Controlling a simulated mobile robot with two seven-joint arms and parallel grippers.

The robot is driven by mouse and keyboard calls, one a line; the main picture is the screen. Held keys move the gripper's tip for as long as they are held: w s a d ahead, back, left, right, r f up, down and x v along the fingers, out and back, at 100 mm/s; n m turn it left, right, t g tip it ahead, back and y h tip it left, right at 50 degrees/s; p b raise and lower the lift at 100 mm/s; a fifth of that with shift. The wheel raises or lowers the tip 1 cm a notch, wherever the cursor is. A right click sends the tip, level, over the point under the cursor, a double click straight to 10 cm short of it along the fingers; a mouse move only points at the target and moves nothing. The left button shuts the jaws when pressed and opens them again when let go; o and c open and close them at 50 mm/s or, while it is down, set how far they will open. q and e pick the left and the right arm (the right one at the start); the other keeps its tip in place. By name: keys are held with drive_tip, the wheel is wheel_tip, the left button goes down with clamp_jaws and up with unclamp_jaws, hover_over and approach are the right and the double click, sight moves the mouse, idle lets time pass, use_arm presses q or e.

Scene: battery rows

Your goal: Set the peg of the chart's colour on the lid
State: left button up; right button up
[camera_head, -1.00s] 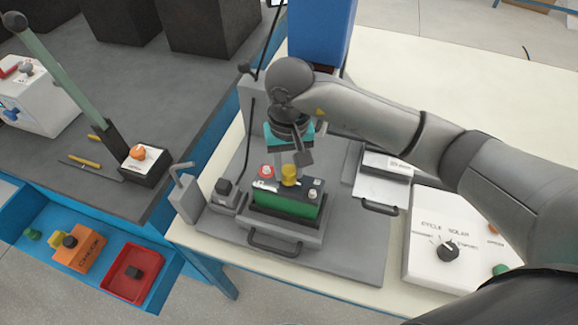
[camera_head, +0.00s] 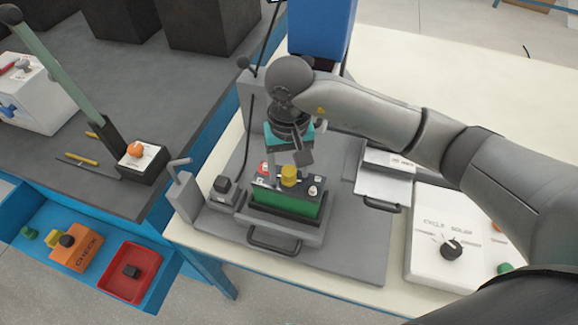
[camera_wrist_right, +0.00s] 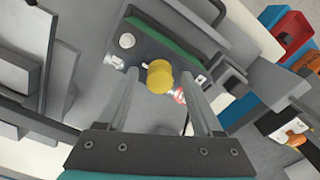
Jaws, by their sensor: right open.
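A green battery (camera_head: 285,204) with a black lid (camera_head: 303,186) sits in a grey holder. A yellow peg (camera_head: 289,176) stands upright on the lid; it also shows in the right wrist view (camera_wrist_right: 160,76). A red-marked terminal (camera_head: 263,168) and a pale round terminal (camera_head: 313,191) are on the lid too. My right gripper (camera_head: 287,168) is open over the lid. In the right wrist view its fingers stand on either side of the yellow peg, with gaps visible. I cannot make out a colour chart. My left gripper is not in view.
A white dial box (camera_head: 450,247) and a plate with a handle (camera_head: 382,188) lie to the right. An orange block (camera_head: 77,249) and a red tray (camera_head: 129,272) sit in a blue bin at left. An orange-knobbed box (camera_head: 138,163) is on the dark bench.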

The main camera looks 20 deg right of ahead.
sight(289, 171)
drive_tip(key=shift+r+p, duration=0.5)
drive_tip(key=shift+p, duration=0.05)
wheel_tip(289, 171, up, 12)
drive_tip(key=shift+r, duration=0.1)
idle(0.4)
